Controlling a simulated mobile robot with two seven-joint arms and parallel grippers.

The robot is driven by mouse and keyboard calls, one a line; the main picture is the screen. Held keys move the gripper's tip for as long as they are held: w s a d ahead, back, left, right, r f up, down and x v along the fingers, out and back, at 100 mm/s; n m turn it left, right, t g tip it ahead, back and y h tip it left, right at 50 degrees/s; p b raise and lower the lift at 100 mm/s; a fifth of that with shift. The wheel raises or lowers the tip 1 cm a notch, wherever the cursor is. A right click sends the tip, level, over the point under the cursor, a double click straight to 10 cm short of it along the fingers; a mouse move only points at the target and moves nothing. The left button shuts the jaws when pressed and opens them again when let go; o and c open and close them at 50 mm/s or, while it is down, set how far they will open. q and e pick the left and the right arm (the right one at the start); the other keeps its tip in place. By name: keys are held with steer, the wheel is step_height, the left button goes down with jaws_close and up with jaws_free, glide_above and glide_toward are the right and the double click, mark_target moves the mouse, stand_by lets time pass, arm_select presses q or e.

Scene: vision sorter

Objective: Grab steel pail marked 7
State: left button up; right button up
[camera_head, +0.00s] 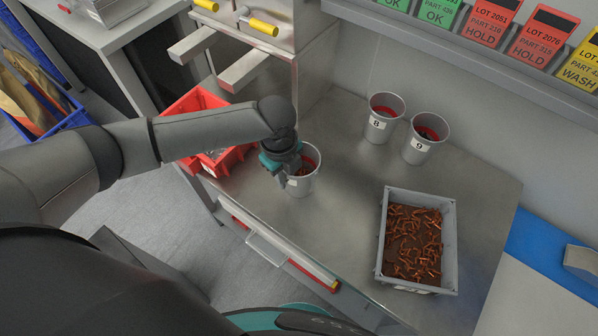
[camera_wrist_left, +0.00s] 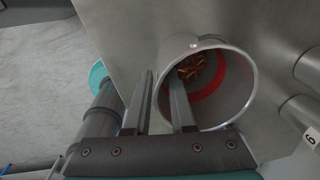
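A steel pail (camera_head: 306,180) with a red band inside stands on the metal bench near its left front edge. Its white label is partly covered by my gripper, so I cannot read the number. My left gripper (camera_head: 291,184) is at the pail's left side. In the left wrist view the pail (camera_wrist_left: 235,62) holds some copper-coloured pieces. There the left gripper's fingers (camera_wrist_left: 161,74) stand apart on either side of the pail wall, one outside and one inside the mouth. A gap shows between them. My right gripper is not in view.
Pails marked 8 (camera_head: 380,127) and 9 (camera_head: 418,150) stand farther back. A grey bin (camera_head: 452,245) of copper-coloured pieces sits to the right. A red bin (camera_head: 187,101) is behind my left forearm. The bench between the pails and grey bin is clear.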

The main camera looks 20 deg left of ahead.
arm_select(q)
jaws_close()
steer(key=shift+r, duration=0.1)
stand_by(1.0)
